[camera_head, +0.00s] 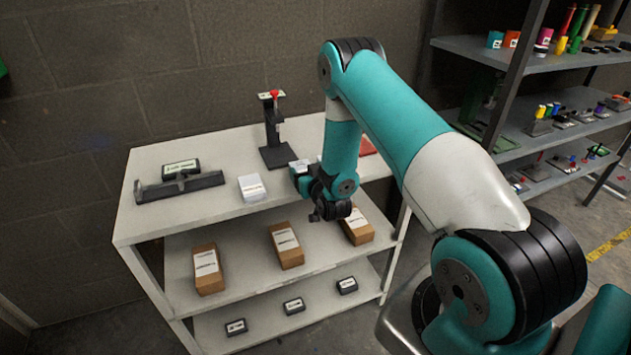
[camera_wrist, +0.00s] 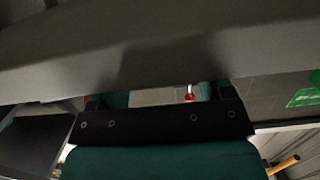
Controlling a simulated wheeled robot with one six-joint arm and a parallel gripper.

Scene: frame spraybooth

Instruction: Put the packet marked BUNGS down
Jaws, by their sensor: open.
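I cannot read the word BUNGS on anything, so I cannot tell which packet bears it. A white packet (camera_head: 252,188) lies on the top of the white shelf unit (camera_head: 220,211). Another pale packet (camera_head: 299,167) lies farther right on the same top, partly behind my wrist. My gripper (camera_head: 316,214) is the small dark end of the arm, in front of the unit's top edge and above the middle shelf. It is open, and I see nothing held in it. The wrist view shows a broad grey surface, a dark bar and teal parts, but no clear packet.
Brown boxes (camera_head: 208,269) with white labels stand on the middle shelf, one close below my gripper. Small black boxes (camera_head: 294,306) sit on the bottom shelf. A black stand (camera_head: 275,146) and a dark holder (camera_head: 180,188) occupy the top. Grey shelving (camera_head: 486,51) is at right.

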